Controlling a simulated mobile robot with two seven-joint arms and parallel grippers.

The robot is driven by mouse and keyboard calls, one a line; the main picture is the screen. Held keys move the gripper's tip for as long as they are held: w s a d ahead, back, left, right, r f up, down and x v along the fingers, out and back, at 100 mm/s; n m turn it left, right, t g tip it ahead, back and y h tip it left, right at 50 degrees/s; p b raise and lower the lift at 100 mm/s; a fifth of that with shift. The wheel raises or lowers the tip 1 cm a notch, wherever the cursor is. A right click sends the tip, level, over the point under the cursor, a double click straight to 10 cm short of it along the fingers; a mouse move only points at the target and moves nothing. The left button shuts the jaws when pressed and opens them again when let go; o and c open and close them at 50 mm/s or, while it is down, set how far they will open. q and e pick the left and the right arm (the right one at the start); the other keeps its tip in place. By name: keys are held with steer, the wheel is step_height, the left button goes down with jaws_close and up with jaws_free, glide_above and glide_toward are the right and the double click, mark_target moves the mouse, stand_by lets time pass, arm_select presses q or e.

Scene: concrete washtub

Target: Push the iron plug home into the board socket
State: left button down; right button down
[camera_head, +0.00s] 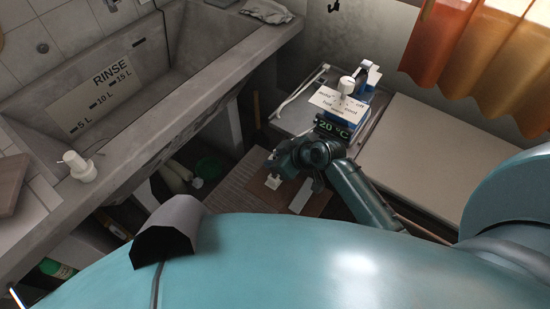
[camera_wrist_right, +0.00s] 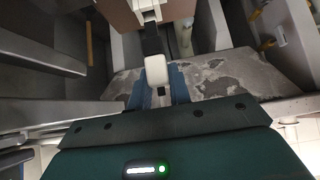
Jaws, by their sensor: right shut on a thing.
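My right gripper (camera_wrist_right: 162,92) is shut on the white plug (camera_wrist_right: 157,70), which shows between its blue fingers in the right wrist view. A dark piece runs from the plug toward a white fitting (camera_wrist_right: 150,10) on a brown board (camera_wrist_right: 125,12); this looks like the socket. I cannot tell whether plug and socket touch. In the head view my right gripper (camera_head: 276,166) is low, by a white piece (camera_head: 273,182) over the brown board (camera_head: 316,205). The gripper hides the plug there. My left gripper is not in view.
A concrete washtub (camera_head: 150,115) marked RINSE stands at the left, with a white dispenser (camera_head: 80,166) on its edge. Beyond my right arm are a blue and white appliance (camera_head: 368,78), a 20 °C display (camera_head: 332,129) and a pale flat top (camera_head: 430,150). Orange curtains (camera_head: 490,55) hang behind.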

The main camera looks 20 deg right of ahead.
stand_by(0.4)
steer(key=shift+p, duration=0.6)
stand_by(0.8)
steer(key=shift+f+b, duration=1.25)
steer(key=shift+f, duration=0.5)
steer(key=c, duration=1.2)
jaws_free()
